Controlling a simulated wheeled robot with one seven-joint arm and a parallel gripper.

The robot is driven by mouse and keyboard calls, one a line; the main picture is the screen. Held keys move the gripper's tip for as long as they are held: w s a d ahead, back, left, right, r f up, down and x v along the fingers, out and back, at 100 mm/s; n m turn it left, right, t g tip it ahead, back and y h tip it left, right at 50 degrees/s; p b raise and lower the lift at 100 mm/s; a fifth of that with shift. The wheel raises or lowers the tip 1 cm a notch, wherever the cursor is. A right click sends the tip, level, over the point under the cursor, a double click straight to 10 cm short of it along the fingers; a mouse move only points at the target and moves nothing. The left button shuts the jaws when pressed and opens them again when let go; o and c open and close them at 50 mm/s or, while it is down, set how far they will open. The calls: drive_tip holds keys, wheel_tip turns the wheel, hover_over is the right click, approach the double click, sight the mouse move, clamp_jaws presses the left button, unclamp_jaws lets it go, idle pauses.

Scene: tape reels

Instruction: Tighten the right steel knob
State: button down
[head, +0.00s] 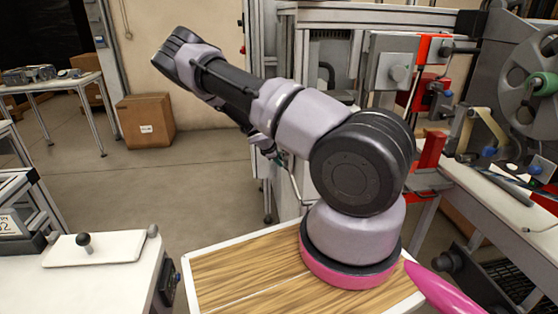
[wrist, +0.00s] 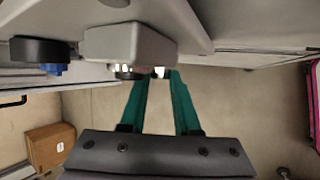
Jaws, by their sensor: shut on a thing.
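In the wrist view, my gripper (wrist: 161,76) reaches up with two teal fingers to the underside of a grey block (wrist: 130,42). The fingertips are closed on a small steel knob (wrist: 158,72), which is mostly hidden between them. Another small round metal part (wrist: 122,72) sits under the same block, just left of the fingertips. I cannot tell how far the held knob is turned.
A black round knob with a blue part (wrist: 40,50) is left of the grey block. A grey machine frame (head: 310,85) stands close behind my arm. A cardboard box (head: 145,120) is on the floor, with open floor nearby.

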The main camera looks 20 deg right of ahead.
drive_tip(key=shift+s+a+f+m+t+h, duration=0.15)
drive_tip(key=shift+t+h, duration=0.1)
drive_tip(key=shift+t, duration=0.35)
drive_tip(key=shift+d+f+m+t+h, duration=0.1)
drive_tip(key=shift+m+t+h, duration=0.1)
drive_tip(key=shift+t, duration=0.4)
drive_tip(key=shift+s+a+f+m+t+h, duration=0.15)
drive_tip(key=shift+t+h, duration=0.1)
drive_tip(key=shift+t, duration=0.35)
drive_tip(key=c, duration=0.6)
unclamp_jaws()
drive_tip(key=shift+d, duration=0.1)
drive_tip(key=shift+r, duration=0.1)
drive_tip(key=v, duration=1)
drive_tip(key=shift+s+a, duration=0.25)
drive_tip(key=shift+s, duration=0.1)
